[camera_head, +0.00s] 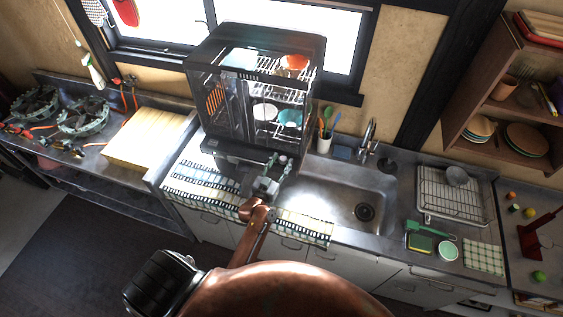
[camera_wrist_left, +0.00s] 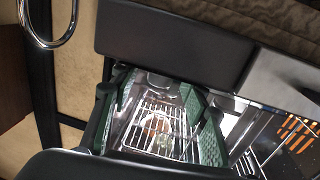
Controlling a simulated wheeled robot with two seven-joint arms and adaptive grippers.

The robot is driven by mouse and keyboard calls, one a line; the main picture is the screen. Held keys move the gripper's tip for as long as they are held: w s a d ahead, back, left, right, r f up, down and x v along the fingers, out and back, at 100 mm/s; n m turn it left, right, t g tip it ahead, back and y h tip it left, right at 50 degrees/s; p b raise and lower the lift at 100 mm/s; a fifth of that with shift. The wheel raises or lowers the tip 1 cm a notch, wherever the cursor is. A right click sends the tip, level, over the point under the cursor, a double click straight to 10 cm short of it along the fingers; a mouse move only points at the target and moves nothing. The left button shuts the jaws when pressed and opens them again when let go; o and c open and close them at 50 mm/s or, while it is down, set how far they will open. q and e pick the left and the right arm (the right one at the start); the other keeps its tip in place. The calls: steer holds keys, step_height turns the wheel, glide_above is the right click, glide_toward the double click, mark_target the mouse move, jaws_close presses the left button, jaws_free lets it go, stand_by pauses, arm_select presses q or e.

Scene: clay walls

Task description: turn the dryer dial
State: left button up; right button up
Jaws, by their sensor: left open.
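The dish dryer (camera_head: 255,90) is a dark, glass-sided cabinet on the counter below the window, with dishes on wire racks inside. Its racks also show close up in the left wrist view (camera_wrist_left: 160,130). My left gripper (camera_head: 272,170) is open in front of the dryer's lower front, over the striped mat, with nothing seen between its fingers. I cannot make out the dial for certain; the gripper covers part of the dryer's base. Whether the gripper touches the dryer, I cannot tell.
A sink (camera_head: 345,205) with a faucet (camera_head: 368,138) lies right of the dryer. A utensil cup (camera_head: 324,144) stands close by its right side. A striped mat (camera_head: 190,185) lies under and in front. A yellowish stack (camera_head: 145,138) and a stove (camera_head: 82,118) are left.

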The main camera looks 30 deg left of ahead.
arm_select(q)
steer(key=s+d, duration=0.1)
steer(key=s, duration=1)
steer(key=shift+s+d, duration=0.15)
steer(key=shift+s, duration=0.25)
